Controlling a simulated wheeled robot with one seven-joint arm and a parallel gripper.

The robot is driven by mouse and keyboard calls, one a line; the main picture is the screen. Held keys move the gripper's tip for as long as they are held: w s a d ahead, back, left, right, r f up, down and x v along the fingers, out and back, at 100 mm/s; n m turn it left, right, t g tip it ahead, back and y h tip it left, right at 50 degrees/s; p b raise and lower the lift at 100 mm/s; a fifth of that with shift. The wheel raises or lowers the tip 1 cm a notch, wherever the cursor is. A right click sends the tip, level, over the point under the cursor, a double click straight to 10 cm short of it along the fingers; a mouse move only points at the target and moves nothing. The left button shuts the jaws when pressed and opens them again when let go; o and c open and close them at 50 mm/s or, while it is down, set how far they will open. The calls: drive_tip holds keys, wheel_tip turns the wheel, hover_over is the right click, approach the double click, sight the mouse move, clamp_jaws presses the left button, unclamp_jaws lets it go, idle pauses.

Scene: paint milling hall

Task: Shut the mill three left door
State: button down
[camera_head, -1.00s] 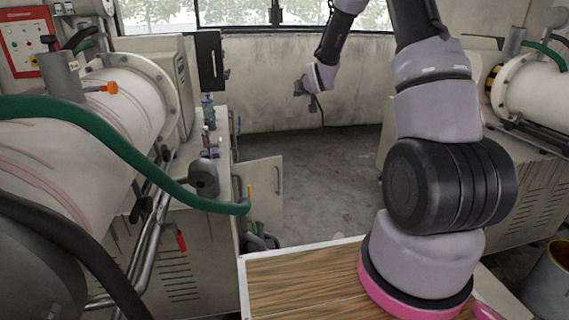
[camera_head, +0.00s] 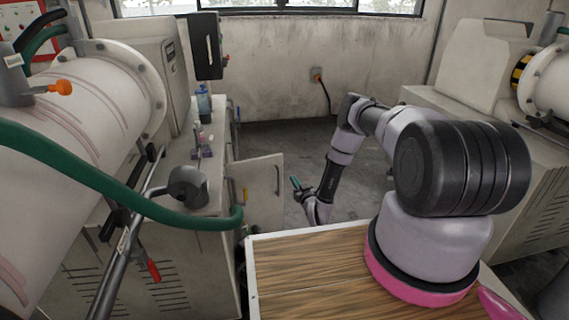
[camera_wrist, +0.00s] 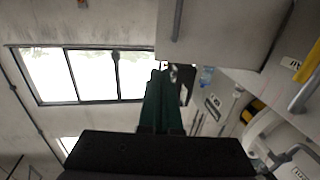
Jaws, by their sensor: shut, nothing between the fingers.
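A pale cabinet door (camera_head: 262,195) stands swung open below the mill at left, with a vertical handle (camera_head: 277,180) near its right edge. No mill number on it is readable. My gripper (camera_head: 297,184) is low, just right of the door's handle edge, with its dark green fingers closed together and empty. I cannot tell whether it touches the door. In the wrist view the shut fingers (camera_wrist: 158,85) point up the picture. A pale panel (camera_wrist: 225,35) with a handle, which looks like the same door, lies just above and right of them.
A wooden-topped surface (camera_head: 310,265) lies in front of my arm. Small bottles (camera_head: 204,105) stand on the left cabinet top. A green hose (camera_head: 100,175) crosses at left. Another mill (camera_head: 550,80) stands at right. The floor (camera_head: 300,145) between the cabinets is clear.

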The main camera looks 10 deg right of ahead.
approach(281, 162)
drive_tip(key=w, duration=0.3)
drive_tip(key=w+a, duration=0.1)
drive_tip(key=w, duration=0.2)
drive_tip(key=shift+w+a, duration=0.25)
drive_tip(key=shift+w+r, duration=0.1)
drive_tip(key=shift+w, duration=0.05)
